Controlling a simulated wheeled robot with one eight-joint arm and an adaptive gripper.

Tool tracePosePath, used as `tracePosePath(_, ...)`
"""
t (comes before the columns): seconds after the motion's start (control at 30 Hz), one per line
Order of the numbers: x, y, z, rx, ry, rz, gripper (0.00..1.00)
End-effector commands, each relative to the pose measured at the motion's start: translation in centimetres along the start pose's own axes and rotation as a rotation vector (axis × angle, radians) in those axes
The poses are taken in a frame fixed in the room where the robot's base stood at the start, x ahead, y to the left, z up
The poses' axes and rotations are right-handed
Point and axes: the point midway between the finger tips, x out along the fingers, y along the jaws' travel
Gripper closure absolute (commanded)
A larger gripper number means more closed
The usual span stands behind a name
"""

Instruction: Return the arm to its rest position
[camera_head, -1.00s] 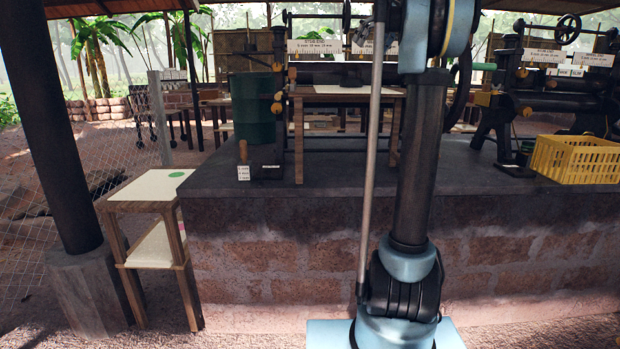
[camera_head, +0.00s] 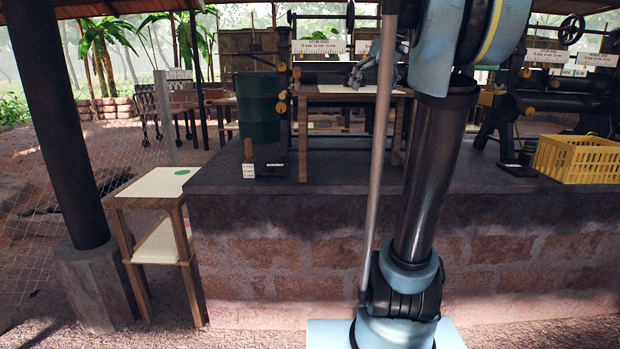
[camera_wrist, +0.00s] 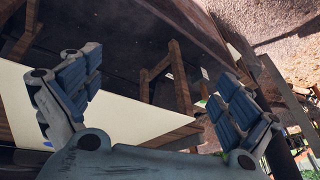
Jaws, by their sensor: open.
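My gripper (camera_head: 362,72) shows small in the head view, just left of my upper arm and above the cream-topped wooden table (camera_head: 345,89) by the roller machine. Part of it is hidden behind my arm. In the wrist view, my gripper's two blue-padded fingers (camera_wrist: 155,75) stand wide apart with nothing between them. A cream surface (camera_wrist: 110,118) lies beyond the fingers, with wooden legs past it.
A two-tier wooden stand (camera_head: 158,183) is at the left beside a dark post (camera_head: 55,120). A green barrel (camera_head: 258,110) and a yellow crate (camera_head: 577,160) stand on the raised brick-sided platform (camera_head: 290,255). Roller machinery (camera_head: 555,100) is at the right.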

Motion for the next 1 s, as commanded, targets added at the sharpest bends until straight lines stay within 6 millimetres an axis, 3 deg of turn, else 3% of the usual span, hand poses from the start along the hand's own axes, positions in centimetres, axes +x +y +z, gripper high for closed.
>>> tracePosePath(0.5,14.6,-4.8,19.7,0.191,-0.102,0.126,0.02)
tracePosePath(0.8,23.9,-6.0,31.9,0.301,-0.135,0.215,0.02)
tracePosePath(1.0,28.6,-6.3,37.9,0.355,-0.143,0.262,0.02)
